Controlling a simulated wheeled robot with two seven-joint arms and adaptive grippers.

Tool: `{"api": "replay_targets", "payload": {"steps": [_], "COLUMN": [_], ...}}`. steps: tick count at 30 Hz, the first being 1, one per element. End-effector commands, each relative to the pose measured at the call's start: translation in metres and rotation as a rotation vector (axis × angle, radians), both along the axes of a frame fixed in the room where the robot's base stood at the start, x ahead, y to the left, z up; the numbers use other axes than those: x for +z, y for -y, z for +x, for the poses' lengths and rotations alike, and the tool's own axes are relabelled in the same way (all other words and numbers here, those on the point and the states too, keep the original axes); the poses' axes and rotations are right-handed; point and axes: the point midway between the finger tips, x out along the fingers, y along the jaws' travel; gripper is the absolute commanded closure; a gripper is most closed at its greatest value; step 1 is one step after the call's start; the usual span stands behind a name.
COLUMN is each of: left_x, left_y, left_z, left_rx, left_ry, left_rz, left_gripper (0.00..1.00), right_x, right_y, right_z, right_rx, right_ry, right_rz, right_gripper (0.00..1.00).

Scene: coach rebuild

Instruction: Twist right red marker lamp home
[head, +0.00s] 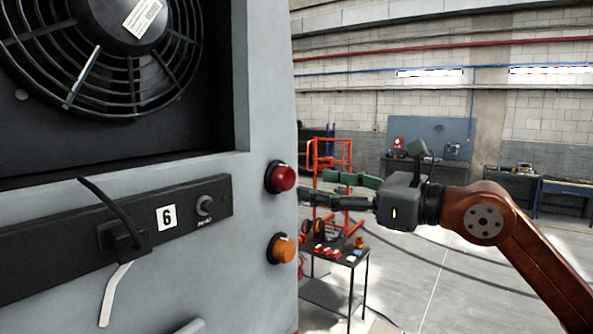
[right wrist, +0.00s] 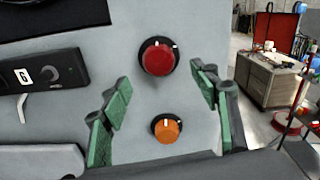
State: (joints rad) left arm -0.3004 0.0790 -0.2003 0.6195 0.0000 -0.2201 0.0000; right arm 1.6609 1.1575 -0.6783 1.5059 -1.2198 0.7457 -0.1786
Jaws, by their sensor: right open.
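The red marker lamp (head: 280,177) sits in a black round base on the grey coach panel (head: 265,110), near its right edge. In the right wrist view the red lamp (right wrist: 158,58) shows a white mark on its rim at the upper right. An orange lamp (head: 281,249) sits below it; in the right wrist view it (right wrist: 166,128) lies low between the fingers. My right gripper (head: 322,188) is open and empty, to the right of the red lamp and apart from it. In the wrist view its green-padded fingers (right wrist: 164,92) spread either side of the lamps. My left gripper is not seen.
A fan (head: 100,50) sits above. A small dark table (head: 340,255) with coloured parts stands behind, right of the coach. Open floor lies beyond.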

Motion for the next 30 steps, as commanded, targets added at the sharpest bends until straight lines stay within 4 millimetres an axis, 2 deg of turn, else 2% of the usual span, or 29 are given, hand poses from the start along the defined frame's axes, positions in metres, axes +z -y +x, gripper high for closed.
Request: {"api": "replay_targets", "payload": {"steps": [6, 12, 23, 30], "left_x": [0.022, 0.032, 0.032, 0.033], "left_y": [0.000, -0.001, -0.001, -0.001], "left_z": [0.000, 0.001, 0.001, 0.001], "left_rx": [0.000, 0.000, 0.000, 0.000], "left_ry": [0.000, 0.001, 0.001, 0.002], "left_rz": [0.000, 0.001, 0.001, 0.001], "left_gripper": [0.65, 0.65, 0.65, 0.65], "right_x": [0.004, 0.003, 0.000, 0.000], "right_y": [-0.030, -0.047, -0.051, -0.051], "right_z": [0.020, 0.034, 0.037, 0.037], "right_rx": [0.004, 0.003, 0.002, 0.002], "right_ry": [-0.001, -0.001, -0.002, -0.002], "right_rz": [0.001, 0.004, 0.004, 0.004], "right_gripper": [0.44, 0.44, 0.44, 0.60]}}
